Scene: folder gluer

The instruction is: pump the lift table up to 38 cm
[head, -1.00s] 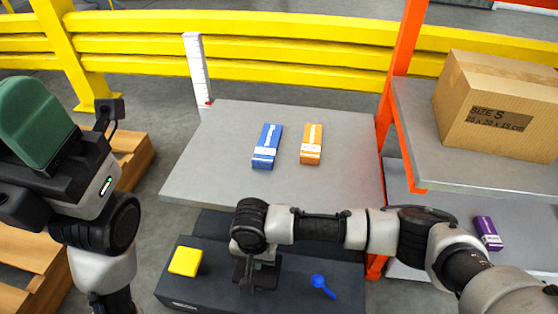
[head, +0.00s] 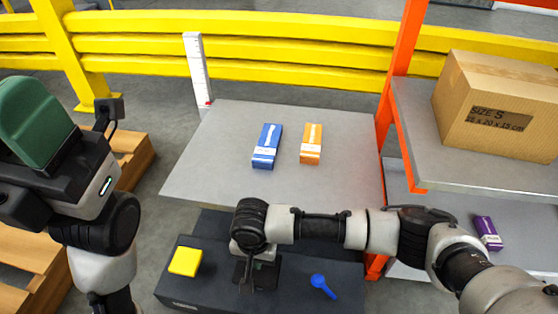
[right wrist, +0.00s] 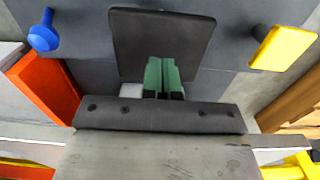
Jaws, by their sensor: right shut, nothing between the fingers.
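The lift table's grey top (head: 225,150) carries a blue box and an orange box. A white scale (head: 197,70) with a red mark near its bottom stands at its back left corner; its numbers are too small to read. The dark base (head: 205,285) bears a yellow pedal (head: 185,261), a black pedal (head: 241,271) and a blue lever (head: 322,286). My right gripper (right wrist: 163,80) is shut and empty, its green fingertips over the black pedal plate (right wrist: 160,35); contact cannot be told. My left gripper (head: 40,120) is raised at the left, its jaw opening unclear.
An orange-posted shelf (head: 410,95) at the right holds a cardboard box (head: 500,105) and a purple box (head: 487,232). A yellow guard rail (head: 290,50) runs behind the table. Wooden pallets (head: 25,250) lie at the left. My right arm crosses in front of the tabletop.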

